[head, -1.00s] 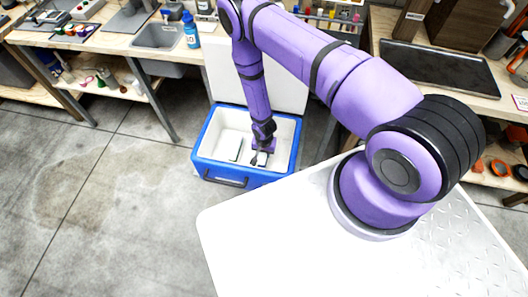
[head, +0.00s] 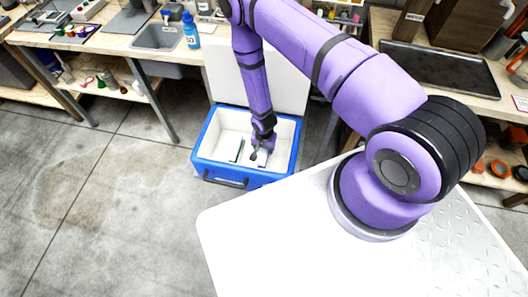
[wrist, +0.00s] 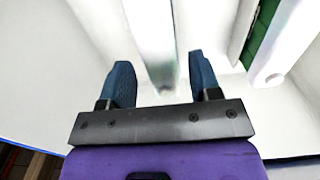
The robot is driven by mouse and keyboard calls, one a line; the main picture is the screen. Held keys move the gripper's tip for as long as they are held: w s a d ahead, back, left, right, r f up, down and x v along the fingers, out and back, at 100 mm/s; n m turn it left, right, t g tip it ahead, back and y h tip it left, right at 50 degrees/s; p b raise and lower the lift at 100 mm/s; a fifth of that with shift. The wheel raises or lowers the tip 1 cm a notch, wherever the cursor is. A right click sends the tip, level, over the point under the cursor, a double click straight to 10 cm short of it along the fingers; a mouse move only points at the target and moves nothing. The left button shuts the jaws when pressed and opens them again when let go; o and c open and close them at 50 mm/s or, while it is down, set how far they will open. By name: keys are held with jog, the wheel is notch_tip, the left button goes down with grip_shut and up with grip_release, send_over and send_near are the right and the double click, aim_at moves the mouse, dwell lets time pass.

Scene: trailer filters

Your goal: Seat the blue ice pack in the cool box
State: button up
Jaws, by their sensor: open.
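The blue cool box (head: 205,172) stands open on the floor, with a white inside. My gripper (head: 262,153) reaches down into it, right of the middle. In the wrist view its two dark fingers (wrist: 163,77) are apart, with a white bar (wrist: 148,35) beyond and between them. A small bluish patch (head: 262,165) shows just below the gripper in the head view; I cannot tell for sure that it is the blue ice pack. No blue pack is clear in the wrist view.
A green piece (wrist: 257,32) stands beside a white bar (wrist: 285,45) to the right in the wrist view; it also shows in the box (head: 238,151) left of the gripper. The box's raised white lid (head: 225,80) is behind. A white platform (head: 270,235) lies in front.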

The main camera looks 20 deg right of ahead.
notch_tip(320, 180, up, 8)
dwell(0.4)
jog(key=w+d+r+n+t, duration=0.1)
jog(key=w+r, duration=0.3)
jog(key=r, duration=1)
jog(key=w+r+n+t, duration=0.1)
jog(key=w+r, duration=0.3)
jog(key=r, duration=1)
jog(key=s+d+r+n+t, duration=0.1)
jog(key=s+r, duration=0.1)
jog(key=r, duration=0.8)
jog(key=s+d+r+n, duration=0.1)
jog(key=s+d+r, duration=0.15)
jog(key=r, duration=0.65)
jog(key=s+d+r+n+t, duration=0.1)
jog(key=s+r, duration=0.8)
jog(key=s, duration=0.3)
jog(key=s+d+r+n+t, duration=0.1)
jog(key=s+r+n, duration=0.1)
jog(key=s+r, duration=0.7)
jog(key=s, duration=0.3)
jog(key=shift+s+d+r, duration=0.15)
jog(key=shift+s+d, duration=0.05)
jog(key=shift+s, duration=0.1)
